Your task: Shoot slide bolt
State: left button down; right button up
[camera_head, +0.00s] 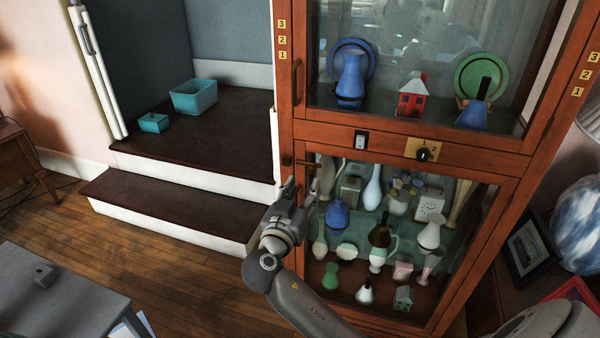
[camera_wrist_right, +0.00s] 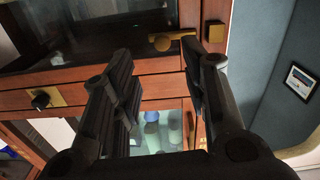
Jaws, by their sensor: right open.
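The brass slide bolt (camera_head: 303,162) sits on the left side of the wooden cabinet (camera_head: 345,137), at the height of the rail between the upper and lower doors. It also shows in the right wrist view (camera_wrist_right: 165,43), as a short bar with a round knob. A small dark block (camera_wrist_right: 215,31) is beside it on the cabinet frame. My right gripper (camera_head: 300,190) is just below the bolt, apart from it, with its fingers pointing up towards it. In the right wrist view its two fingers (camera_wrist_right: 165,85) are spread with nothing between them. My left gripper is out of view.
The lower glass door has several vases and ornaments behind it. A dial (camera_head: 424,154) and a switch (camera_head: 361,141) are on the middle rail. Dark steps (camera_head: 180,200) with teal boxes (camera_head: 194,97) are on the left. A grey table (camera_head: 65,305) is at lower left.

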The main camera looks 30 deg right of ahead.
aim_at(311, 171)
jog(key=x, duration=0.7)
jog(key=shift+w+d+f, duration=0.1)
jog(key=shift+w, duration=0.25)
jog(key=shift+c, duration=0.5)
grip_shut()
